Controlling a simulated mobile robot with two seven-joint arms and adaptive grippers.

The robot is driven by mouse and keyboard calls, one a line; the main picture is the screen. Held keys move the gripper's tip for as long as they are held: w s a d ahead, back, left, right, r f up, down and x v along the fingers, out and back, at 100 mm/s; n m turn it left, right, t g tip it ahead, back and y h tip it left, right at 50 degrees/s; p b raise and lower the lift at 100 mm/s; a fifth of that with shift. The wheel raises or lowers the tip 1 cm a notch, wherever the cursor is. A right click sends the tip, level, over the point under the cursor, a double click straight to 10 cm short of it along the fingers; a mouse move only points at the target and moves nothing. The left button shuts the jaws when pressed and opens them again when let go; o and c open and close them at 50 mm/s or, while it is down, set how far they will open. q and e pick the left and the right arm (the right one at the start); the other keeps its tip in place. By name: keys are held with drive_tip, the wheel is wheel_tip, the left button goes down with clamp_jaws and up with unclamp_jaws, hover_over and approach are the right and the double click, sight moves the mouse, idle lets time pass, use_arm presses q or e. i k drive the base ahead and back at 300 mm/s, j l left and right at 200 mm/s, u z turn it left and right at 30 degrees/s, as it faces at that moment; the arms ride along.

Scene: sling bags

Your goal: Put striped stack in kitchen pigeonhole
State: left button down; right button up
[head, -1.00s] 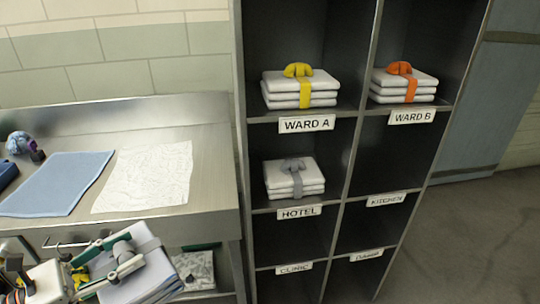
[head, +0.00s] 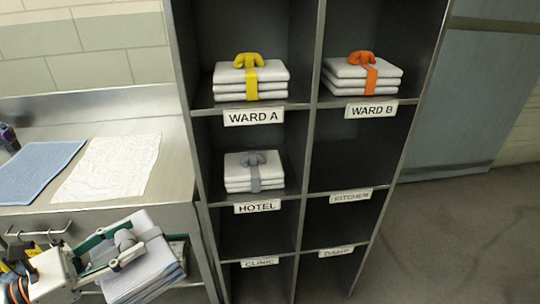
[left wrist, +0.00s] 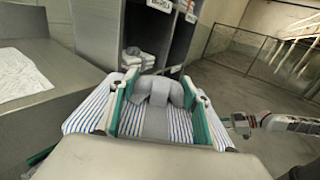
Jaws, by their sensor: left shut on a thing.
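The striped stack (head: 150,272), folded cloths with a grey band and knot, is held tilted at the lower left of the head view. My left gripper (head: 124,243) is shut on its grey knot. In the left wrist view the stack (left wrist: 88,110) shows blue and white stripes between the green fingers. The kitchen pigeonhole (head: 350,155), in the right column above the KITCHEN label (head: 351,195), is empty. The stack is left of the shelf and apart from it. My right gripper (left wrist: 240,124) shows small at the right of the left wrist view; its jaws are unclear.
A yellow-banded stack (head: 230,75) is in WARD A, an orange-banded one (head: 345,68) in WARD B, a grey-banded one (head: 235,172) in HOTEL. The lower pigeonholes are empty. A steel counter (head: 170,180) with a blue mat and white cloth stands left.

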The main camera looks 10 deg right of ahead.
sight(340, 169)
drive_tip(key=l, duration=1.3)
drive_tip(key=l+u, duration=0.1)
drive_tip(key=l, duration=1.2)
drive_tip(key=k+l+u, duration=0.1)
drive_tip(key=l, duration=1.25)
drive_tip(key=i+l, duration=0.1)
drive_tip(key=i, duration=0.8)
